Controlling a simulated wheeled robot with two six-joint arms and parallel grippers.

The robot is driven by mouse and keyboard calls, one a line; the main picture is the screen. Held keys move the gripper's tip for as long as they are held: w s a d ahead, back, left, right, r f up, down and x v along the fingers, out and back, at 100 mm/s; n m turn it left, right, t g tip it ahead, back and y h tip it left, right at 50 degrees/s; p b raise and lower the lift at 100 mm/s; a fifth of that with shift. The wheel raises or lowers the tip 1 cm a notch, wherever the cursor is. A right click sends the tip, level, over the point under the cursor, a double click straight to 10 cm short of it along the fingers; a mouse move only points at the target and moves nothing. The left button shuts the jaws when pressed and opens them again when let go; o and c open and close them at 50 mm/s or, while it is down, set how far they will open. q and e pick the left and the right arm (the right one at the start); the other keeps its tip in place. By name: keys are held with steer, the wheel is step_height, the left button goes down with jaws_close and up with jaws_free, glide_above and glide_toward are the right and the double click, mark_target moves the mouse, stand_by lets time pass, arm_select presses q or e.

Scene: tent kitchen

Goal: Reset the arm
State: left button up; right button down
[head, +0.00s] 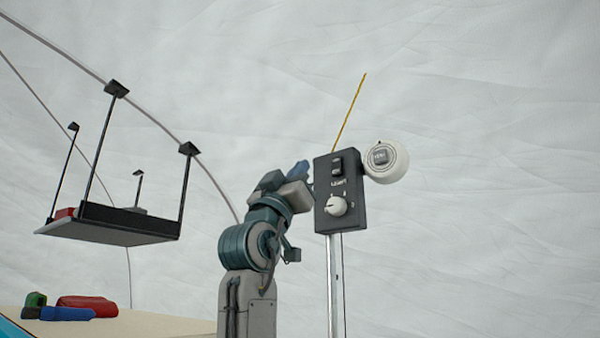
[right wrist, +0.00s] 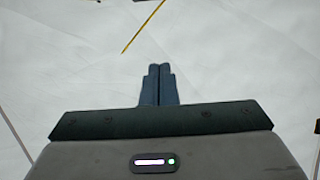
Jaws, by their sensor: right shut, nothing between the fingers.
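My right arm rises from the bottom middle of the head view. Its gripper (head: 299,169) is up in the air, just left of a dark control box (head: 339,190). I cannot tell whether they touch. In the right wrist view the two blue fingers of the right gripper (right wrist: 159,70) lie together with nothing between them. Behind them is only pale tent cloth with a thin yellow cord (right wrist: 143,27). My left gripper is not in view.
The box has a switch and a white knob (head: 337,206), stands on a metal pole (head: 335,285) and has a round white part (head: 386,161) at its right. A hanging shelf (head: 110,233) is at the left. Red and blue items (head: 88,305) lie on a table (head: 165,324) at lower left.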

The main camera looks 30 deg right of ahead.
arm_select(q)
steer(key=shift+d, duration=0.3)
